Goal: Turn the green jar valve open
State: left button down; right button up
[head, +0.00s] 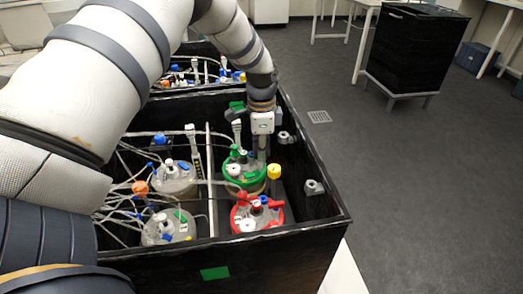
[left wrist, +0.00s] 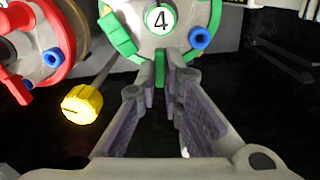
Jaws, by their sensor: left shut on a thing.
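The green jar (head: 247,186), with a green lid, stands in the black box, and its lid marked "4" shows at the top of the left wrist view (left wrist: 184,42). My left gripper (head: 262,150) reaches down at the right side of this lid. In the left wrist view its fingers (left wrist: 161,62) close on a small green piece, the green jar valve (left wrist: 160,74), at the lid's edge. The fingers hide part of the valve, so I cannot tell how far it is turned. My right gripper is in neither view.
The red jar (head: 239,217) stands just in front of the green one. A yellow knob (head: 274,171) sits close to the right of the green lid. Two clear jars (head: 174,184) with tubes stand left. The black box wall (head: 318,195) is at the right.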

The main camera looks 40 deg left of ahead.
pick_arm(q)
jog(key=shift+s+f, duration=0.15)
jog(key=shift+f, duration=0.1)
jog(key=c, duration=1.9)
grip_release()
jog(key=shift+c, duration=0.2)
jog(key=shift+r, duration=0.15)
notch_tip(320, 180, up, 12)
